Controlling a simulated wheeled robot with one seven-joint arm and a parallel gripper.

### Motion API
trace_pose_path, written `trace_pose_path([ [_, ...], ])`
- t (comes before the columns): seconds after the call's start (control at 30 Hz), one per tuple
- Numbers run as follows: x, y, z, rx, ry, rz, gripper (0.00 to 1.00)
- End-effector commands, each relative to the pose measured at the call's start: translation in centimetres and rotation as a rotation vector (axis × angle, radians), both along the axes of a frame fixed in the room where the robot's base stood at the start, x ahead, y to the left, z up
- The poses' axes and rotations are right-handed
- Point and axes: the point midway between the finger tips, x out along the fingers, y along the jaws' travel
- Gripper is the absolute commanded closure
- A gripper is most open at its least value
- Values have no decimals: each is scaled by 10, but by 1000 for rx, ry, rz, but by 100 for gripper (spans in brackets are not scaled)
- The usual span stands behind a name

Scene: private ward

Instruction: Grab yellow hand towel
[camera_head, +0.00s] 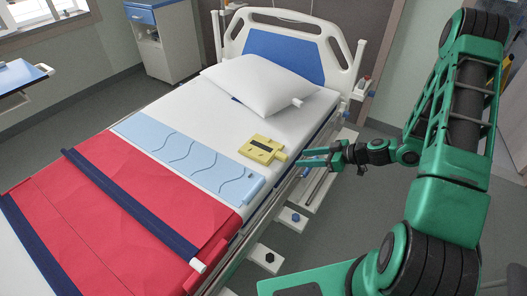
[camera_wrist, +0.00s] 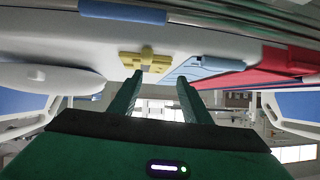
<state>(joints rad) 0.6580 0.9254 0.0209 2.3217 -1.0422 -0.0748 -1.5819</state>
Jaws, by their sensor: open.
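The yellow hand towel (camera_head: 258,149) lies on the white bed sheet near the bed's right edge, with a dark patch on top. It looks folded, and a narrow part sticks out toward my gripper (camera_head: 304,158). My gripper is just right of the towel at the bed's side, open and empty. The wrist view looks upside down. There the towel (camera_wrist: 145,60) shows beyond the fingertips of my gripper (camera_wrist: 160,77), closer to the left finger. A gap seems to remain between fingers and towel; I cannot tell its exact size.
A white pillow (camera_head: 259,84) lies behind the towel. A light-blue folded sheet (camera_head: 185,158) and a red blanket (camera_head: 130,195) cover the bed toward the foot. Low rails and brackets (camera_head: 292,219) run along the bed's right side. A cabinet (camera_head: 164,42) stands behind left.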

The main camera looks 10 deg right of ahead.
Motion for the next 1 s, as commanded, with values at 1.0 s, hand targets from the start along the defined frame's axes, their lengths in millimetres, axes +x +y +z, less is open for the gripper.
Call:
trace_pose_path([
  [1.0,63,36,-44,51,-142,-85,56],
])
